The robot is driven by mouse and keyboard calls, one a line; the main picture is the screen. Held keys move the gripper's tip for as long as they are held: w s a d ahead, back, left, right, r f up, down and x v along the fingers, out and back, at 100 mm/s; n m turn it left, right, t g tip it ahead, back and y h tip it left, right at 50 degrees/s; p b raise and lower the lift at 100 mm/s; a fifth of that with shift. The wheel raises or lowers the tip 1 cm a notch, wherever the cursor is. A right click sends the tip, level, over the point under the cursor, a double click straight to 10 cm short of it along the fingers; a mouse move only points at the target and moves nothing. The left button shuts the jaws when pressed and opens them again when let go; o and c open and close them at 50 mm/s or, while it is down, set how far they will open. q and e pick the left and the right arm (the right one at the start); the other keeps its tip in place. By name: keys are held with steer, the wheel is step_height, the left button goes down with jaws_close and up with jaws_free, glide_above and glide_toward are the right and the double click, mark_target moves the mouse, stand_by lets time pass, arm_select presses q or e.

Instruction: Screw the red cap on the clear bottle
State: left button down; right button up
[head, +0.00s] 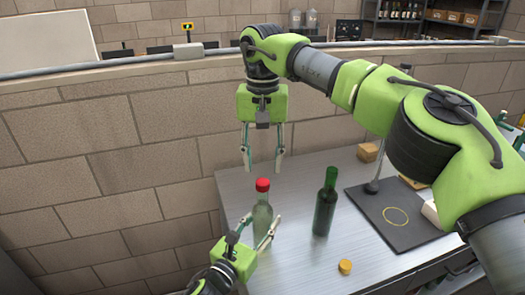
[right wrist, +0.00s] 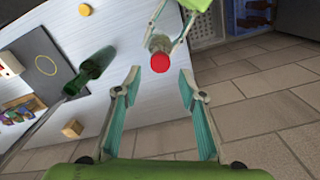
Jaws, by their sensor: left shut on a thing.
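The clear bottle (head: 262,219) stands upright near the left edge of the metal table. The red cap (head: 263,185) sits on top of its neck; I cannot tell how tightly. The cap also shows in the right wrist view (right wrist: 160,62), with part of the bottle (right wrist: 159,43) behind it. My left gripper (head: 262,226) is shut on the bottle's body from the front. My right gripper (head: 262,163) points down above the cap, open and empty, apart from it. In the right wrist view its fingertips (right wrist: 159,77) are spread on either side of the cap.
A dark green bottle (head: 325,205) stands right of the clear bottle. A yellow cap (head: 345,267) lies at the front. A dark mat (head: 385,232) with a yellow ring and a wooden block (head: 367,152) are farther right. A brick wall (head: 100,160) borders the table's back and left.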

mark_target(263, 182)
steer(key=shift+f, duration=2.8)
steer(key=shift+c, duration=0.3)
jaws_close()
